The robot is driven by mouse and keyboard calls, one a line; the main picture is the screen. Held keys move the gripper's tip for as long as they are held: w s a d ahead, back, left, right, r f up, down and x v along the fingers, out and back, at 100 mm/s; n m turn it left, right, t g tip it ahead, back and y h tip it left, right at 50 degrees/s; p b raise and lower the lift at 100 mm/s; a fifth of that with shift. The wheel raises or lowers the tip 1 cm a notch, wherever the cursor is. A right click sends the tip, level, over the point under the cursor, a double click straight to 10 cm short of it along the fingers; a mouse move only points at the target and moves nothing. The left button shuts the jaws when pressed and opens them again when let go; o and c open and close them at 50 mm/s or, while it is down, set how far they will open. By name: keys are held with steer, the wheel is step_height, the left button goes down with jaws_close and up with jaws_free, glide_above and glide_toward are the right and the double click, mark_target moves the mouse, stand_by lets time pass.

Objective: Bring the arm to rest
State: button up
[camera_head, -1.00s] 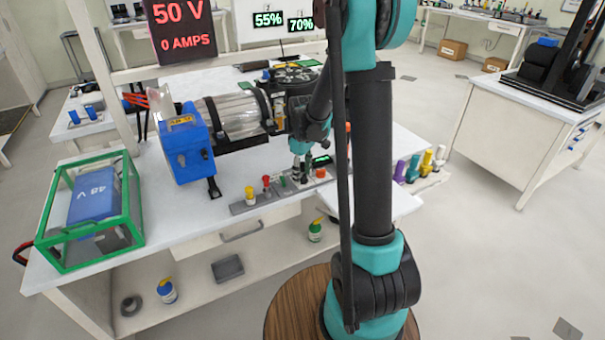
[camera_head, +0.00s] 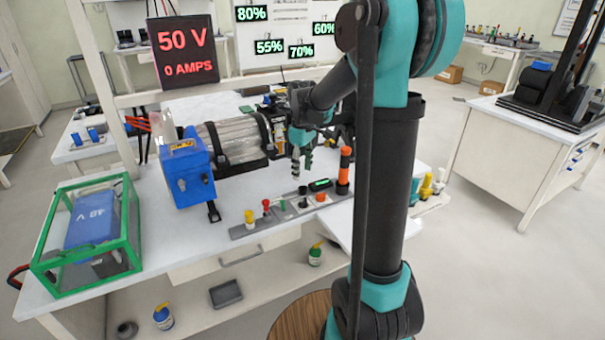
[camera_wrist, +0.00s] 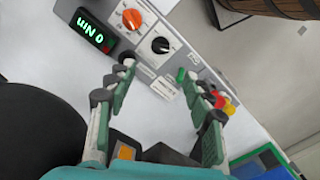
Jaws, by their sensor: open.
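My teal and black arm stands in front of the white bench in the head view. My gripper (camera_head: 302,166) hangs above the bench, just behind the grey control panel (camera_head: 243,231). In the wrist view my gripper (camera_wrist: 165,90) has its two fingers wide apart with nothing between them. The panel (camera_wrist: 208,62) lies beyond the fingertips there, with an orange knob (camera_wrist: 132,19), a black knob (camera_wrist: 160,45) and a green display (camera_wrist: 94,32). Whether the fingers touch anything is not clear in the head view, but they look clear of the panel.
A blue box (camera_head: 186,172) and a clear cylinder (camera_head: 232,140) stand left of my gripper. A green-framed case (camera_head: 134,262) sits at the bench's left end. An orange-topped black post (camera_head: 344,170) stands close to the right. The floor at right is open.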

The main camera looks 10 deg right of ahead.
steer(key=s+d+f+m+t, duration=0.2)
steer(key=s+f+m, duration=0.2)
steer(key=s, duration=0.7)
steer(key=s+d+f+m+t, duration=0.2)
steer(key=s+f+m, duration=0.3)
steer(key=s, duration=0.6)
steer(key=shift+s+d+f+m, duration=0.15)
steer(key=shift+s+d+m, duration=0.05)
steer(key=shift+s+m, duration=0.2)
